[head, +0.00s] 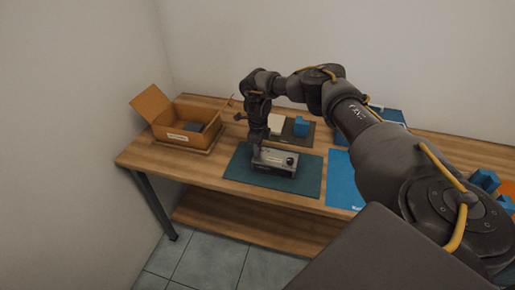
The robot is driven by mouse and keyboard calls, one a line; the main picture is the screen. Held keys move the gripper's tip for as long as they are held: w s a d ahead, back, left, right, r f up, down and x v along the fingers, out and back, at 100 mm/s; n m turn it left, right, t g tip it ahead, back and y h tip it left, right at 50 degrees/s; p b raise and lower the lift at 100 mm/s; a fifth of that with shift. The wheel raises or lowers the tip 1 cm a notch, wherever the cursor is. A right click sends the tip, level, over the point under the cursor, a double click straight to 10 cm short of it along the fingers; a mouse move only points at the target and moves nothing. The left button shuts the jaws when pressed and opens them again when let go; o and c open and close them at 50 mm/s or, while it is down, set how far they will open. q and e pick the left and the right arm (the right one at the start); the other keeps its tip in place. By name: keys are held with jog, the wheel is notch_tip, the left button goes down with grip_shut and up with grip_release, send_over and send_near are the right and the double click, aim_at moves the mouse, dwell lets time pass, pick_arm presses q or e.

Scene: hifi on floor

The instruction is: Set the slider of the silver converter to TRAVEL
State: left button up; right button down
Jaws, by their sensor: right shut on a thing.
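The silver converter (275,160) is a small box with dark round details on its front. It sits on a dark green mat (310,175) on the wooden table. My right arm reaches in from the right, and my right gripper (257,147) points down at the converter's left end. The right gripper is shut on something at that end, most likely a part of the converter. The slider itself and its setting are too small or hidden to make out. My left gripper is not in view.
An open cardboard box (186,128) with a dark item stands on the table's left. Behind the mat is a dark tray with a blue block (301,126) and a pale item (275,123). A blue sheet (342,180) lies right of the mat. More blue blocks (486,180) lie at the far right.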

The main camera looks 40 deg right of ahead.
aim_at(265, 155)
jog(key=shift+s+d+r+p, duration=0.2)
jog(key=shift+s+d+p, duration=0.4)
jog(key=shift+s+p, duration=0.3)
jog(key=shift+s+d+f, duration=0.1)
jog(key=shift+s+d, duration=0.1)
jog(key=shift+s, duration=0.05)
jog(key=shift+f, duration=0.1)
jog(key=c, duration=1.5)
grip_release()
jog(key=shift+o, duration=1.1)
notch_tip(265, 155, up, 11)
jog(key=b, duration=0.1)
jog(key=shift+b, duration=0.4)
jog(key=shift+f, duration=0.1)
